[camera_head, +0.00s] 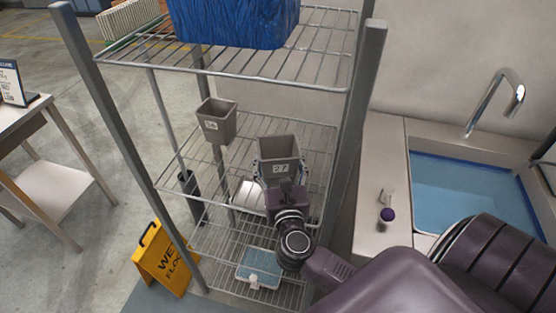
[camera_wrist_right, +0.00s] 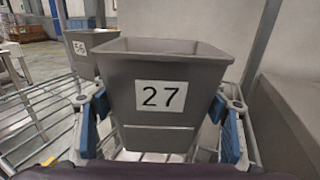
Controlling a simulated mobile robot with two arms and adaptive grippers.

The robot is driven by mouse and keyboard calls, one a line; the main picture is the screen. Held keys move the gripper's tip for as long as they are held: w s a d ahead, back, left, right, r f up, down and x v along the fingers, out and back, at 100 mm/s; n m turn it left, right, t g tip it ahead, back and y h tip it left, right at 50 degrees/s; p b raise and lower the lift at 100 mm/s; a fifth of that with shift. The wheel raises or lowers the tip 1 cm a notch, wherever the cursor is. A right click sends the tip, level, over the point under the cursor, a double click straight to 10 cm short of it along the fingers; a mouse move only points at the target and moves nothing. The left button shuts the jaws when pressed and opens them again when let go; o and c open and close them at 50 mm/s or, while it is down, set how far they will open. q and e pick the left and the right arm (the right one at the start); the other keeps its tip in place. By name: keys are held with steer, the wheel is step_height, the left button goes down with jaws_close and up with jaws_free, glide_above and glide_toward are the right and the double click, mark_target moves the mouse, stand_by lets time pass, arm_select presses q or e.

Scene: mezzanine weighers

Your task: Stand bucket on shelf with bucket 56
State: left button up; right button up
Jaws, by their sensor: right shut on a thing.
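A grey bucket marked 27 (camera_head: 280,150) is upright over the middle wire shelf (camera_head: 178,165). My right gripper (camera_head: 281,170) is shut on it, with a blue-padded finger on each side in the right wrist view, where bucket 27 (camera_wrist_right: 170,72) fills the middle. I cannot tell whether its base touches the wires. Bucket 56 (camera_head: 217,122), also grey, stands upright on the same shelf, further back and to the left. It also shows in the right wrist view (camera_wrist_right: 86,42), partly behind bucket 27. The two buckets are apart. My left gripper is not in view.
A blue-covered load (camera_head: 235,22) sits on the upper shelf above. The rack's right post (camera_head: 362,110) stands close right of bucket 27. Lower shelves hold a tray (camera_head: 257,268). A yellow wet-floor sign (camera_head: 165,260) stands left; a sink counter (camera_head: 380,170) is right.

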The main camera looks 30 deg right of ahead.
mark_target(281, 172)
steer(key=shift+f, duration=0.15)
steer(key=shift+f, duration=0.15)
steer(key=o, duration=1.7)
steer(key=shift+r, duration=0.2)
steer(key=b+v, duration=0.2)
steer(key=v, duration=0.4)
steer(key=shift+s+f, duration=0.1)
steer(key=shift+f, duration=0.05)
steer(key=shift+s+a, duration=0.35)
steer(key=shift+s, duration=0.3)
